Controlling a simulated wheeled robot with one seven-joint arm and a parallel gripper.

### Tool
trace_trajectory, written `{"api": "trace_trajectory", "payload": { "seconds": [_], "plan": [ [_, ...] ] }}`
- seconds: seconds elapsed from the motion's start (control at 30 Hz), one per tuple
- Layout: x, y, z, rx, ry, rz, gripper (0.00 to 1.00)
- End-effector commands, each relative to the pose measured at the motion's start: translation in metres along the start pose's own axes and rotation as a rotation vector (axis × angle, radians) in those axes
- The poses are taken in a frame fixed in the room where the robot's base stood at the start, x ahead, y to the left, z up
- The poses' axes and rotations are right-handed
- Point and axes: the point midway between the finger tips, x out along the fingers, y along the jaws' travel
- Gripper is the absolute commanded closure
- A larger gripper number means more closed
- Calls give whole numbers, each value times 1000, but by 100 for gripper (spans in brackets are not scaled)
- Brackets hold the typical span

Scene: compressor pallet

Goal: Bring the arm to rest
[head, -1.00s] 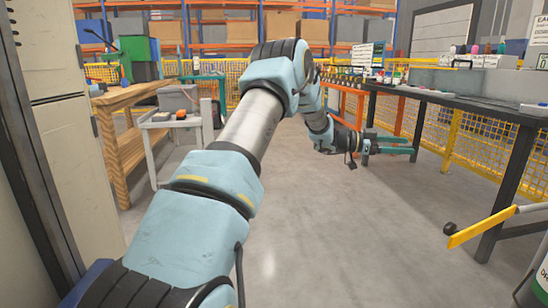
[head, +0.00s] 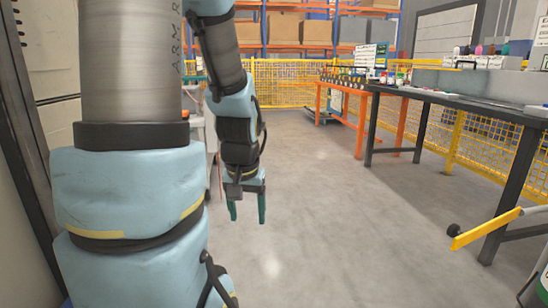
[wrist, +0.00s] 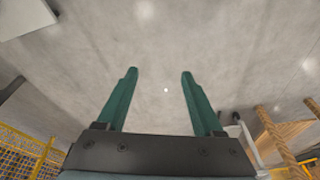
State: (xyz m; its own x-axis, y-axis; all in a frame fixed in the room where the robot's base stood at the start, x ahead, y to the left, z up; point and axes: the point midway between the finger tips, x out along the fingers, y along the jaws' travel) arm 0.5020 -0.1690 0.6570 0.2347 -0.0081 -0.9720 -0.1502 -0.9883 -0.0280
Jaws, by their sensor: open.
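My gripper (head: 247,209) hangs from my arm near the middle of the head view, its two green fingers pointing down over bare floor. The fingers also show in the wrist view (wrist: 159,72), spread apart with only grey concrete between and beyond them. The gripper is open, holds nothing and touches nothing. My arm stands up on the left of the head view and folds over, with the forearm coming down to the gripper. It hides much of the left side of the room.
A dark workbench (head: 455,104) with bottles stands on the right, an orange-framed table (head: 340,85) behind it. A yellow lever (head: 485,230) juts in at lower right. Yellow mesh fence (head: 290,85) and racks close the back. The middle floor (head: 330,200) is clear.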

Motion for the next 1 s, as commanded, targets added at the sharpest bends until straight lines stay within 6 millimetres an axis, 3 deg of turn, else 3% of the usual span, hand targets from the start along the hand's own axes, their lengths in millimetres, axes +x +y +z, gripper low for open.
{"api": "trace_trajectory", "payload": {
  "seconds": [0.1,0.17,0.47,1.0],
  "plan": [
    [-7,1,51,-68,-112,26,31],
    [-29,1,39,-59,-101,23,31],
    [-94,-1,22,-57,-99,22,31],
    [-251,-6,-16,-56,-97,22,31]
  ]
}}
